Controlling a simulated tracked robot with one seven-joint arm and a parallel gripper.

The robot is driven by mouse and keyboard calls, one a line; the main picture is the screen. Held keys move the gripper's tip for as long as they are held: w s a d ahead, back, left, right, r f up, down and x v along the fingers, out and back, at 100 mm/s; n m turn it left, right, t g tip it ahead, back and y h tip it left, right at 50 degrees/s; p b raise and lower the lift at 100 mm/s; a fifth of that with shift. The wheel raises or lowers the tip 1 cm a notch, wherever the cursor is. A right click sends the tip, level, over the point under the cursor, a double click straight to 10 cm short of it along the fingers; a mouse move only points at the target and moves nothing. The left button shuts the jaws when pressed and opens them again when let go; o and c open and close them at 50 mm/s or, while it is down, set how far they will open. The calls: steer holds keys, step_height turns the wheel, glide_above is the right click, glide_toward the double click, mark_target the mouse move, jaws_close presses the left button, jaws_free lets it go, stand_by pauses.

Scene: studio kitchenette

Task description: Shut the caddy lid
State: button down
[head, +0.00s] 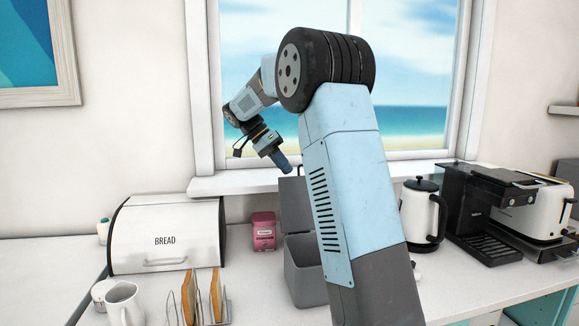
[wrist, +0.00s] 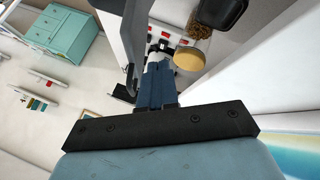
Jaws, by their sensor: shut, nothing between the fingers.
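The grey caddy (head: 304,283) stands on the counter, partly hidden behind my arm. Its lid (head: 294,204) is open and stands upright at the back of the caddy. My gripper (head: 285,167) is shut and empty, pointing down and to the right just above the lid's top edge in the head view. I cannot tell whether it touches the lid. In the wrist view, the blue fingers (wrist: 157,85) are together with nothing between them.
A white bread bin (head: 168,234) and a pink tin (head: 263,231) stand left of the caddy. A toast rack (head: 205,305) and mug (head: 124,302) are in front. Right of my arm stand a kettle (head: 423,212) and a coffee machine (head: 487,210). The window sill (head: 240,182) runs behind.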

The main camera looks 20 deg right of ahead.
steer(key=shift+s+d+r, duration=0.15)
steer(key=shift+s+d, duration=0.05)
steer(key=shift+s, duration=0.4)
steer(key=shift+s+d+r, duration=0.15)
steer(key=shift+s+d, duration=0.05)
steer(key=shift+s, duration=0.35)
